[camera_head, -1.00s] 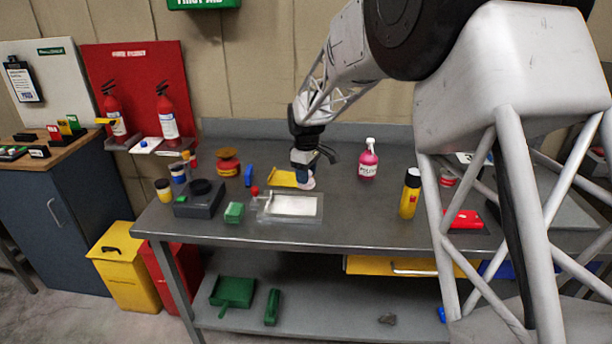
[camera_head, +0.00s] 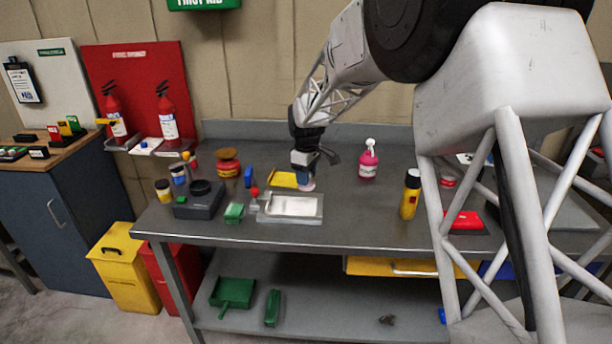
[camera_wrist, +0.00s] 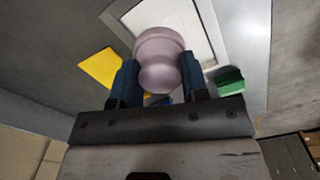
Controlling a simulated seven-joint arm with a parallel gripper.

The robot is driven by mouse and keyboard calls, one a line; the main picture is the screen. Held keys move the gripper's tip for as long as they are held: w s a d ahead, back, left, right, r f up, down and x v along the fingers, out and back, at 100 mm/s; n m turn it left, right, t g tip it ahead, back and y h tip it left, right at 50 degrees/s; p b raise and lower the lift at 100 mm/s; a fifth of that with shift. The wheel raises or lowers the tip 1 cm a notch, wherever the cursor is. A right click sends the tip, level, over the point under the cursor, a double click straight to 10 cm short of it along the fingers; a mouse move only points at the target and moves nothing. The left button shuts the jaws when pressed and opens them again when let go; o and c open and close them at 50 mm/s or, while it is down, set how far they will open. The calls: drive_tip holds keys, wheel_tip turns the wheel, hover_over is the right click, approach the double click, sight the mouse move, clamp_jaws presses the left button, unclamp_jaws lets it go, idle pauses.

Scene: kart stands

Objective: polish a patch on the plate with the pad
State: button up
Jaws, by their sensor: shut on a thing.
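My gripper (camera_head: 305,179) is shut on the pad, a pale pink round knob-shaped piece (camera_wrist: 160,55). In the wrist view the pad sits between the two blue fingers, with its wide face away from the gripper. In the head view the pad (camera_head: 307,187) is just behind the plate's far edge, towards the right. I cannot tell whether the pad touches anything.
A yellow flat item (camera_head: 284,179) lies behind the plate. A green block (camera_head: 234,212), a red-topped piece (camera_head: 254,197) and a dark box (camera_head: 199,202) stand to its left. A pink bottle (camera_head: 368,162) and a yellow can (camera_head: 410,195) stand to the right, with clear bench between.

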drive_tip(key=shift+f, duration=3.35)
drive_tip(key=shift+a+f, duration=0.25)
drive_tip(key=shift+a, duration=0.25)
drive_tip(key=shift+a+f, duration=0.25)
drive_tip(key=shift+a, duration=2.85)
drive_tip(key=shift+d+r, duration=0.1)
drive_tip(key=shift+d, duration=2.6)
drive_tip(key=shift+d+r, duration=0.1)
drive_tip(key=shift+d, duration=0.8)
drive_tip(key=shift+r, duration=3.85)
